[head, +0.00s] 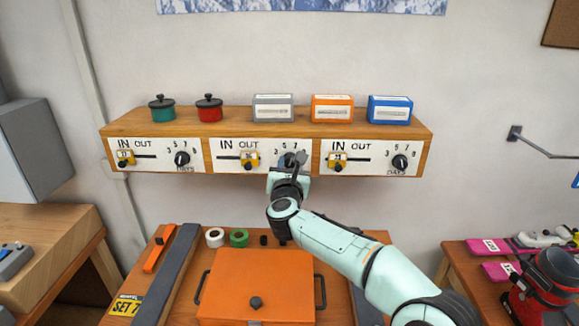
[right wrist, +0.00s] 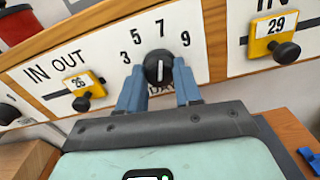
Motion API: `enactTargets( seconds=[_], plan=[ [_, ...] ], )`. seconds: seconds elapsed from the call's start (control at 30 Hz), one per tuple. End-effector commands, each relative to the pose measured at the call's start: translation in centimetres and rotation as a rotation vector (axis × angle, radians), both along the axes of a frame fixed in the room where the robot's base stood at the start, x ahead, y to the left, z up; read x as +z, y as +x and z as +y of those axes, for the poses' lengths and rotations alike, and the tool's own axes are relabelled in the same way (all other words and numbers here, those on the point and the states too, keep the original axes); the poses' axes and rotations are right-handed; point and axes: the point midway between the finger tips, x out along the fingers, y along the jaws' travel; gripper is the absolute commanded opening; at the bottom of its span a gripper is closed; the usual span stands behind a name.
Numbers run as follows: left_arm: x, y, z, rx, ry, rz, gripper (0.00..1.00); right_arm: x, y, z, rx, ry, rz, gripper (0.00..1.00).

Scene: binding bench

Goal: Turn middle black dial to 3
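The middle black dial (right wrist: 158,67) is on the white face of the middle wall unit, under the numbers 3, 5, 7 and 9. Its white mark points up, toward the 7. My right gripper (right wrist: 159,78) has one blue finger on each side of the dial, and both appear to touch it. In the head view, my right gripper (head: 291,164) is in front of the middle panel and largely covers the dial. My left gripper is not in view.
The middle panel's yellow slider (head: 249,160) is left of the dial. Similar panels have a left dial (head: 182,159) and a right dial (head: 400,162). Pots and boxes stand on the shelf (head: 236,117) above. An orange case (head: 255,275) lies on the bench below.

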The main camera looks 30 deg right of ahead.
Motion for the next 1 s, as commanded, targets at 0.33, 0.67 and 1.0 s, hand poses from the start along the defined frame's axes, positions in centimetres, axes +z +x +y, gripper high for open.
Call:
enactTargets(
  seconds=[0.33, 0.67, 1.0],
  plan=[
    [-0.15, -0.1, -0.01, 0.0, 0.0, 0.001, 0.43, 0.04, -0.02, 0.0, 0.0, -0.07, 0.041, 0.04],
    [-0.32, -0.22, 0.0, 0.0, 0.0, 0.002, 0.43, 0.09, -0.01, 0.05, 0.001, -0.293, 0.178, 0.04],
    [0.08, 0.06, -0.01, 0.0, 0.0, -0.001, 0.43, 0.17, 0.0, 0.04, 0.001, -0.571, 0.349, 0.04]
  ],
)
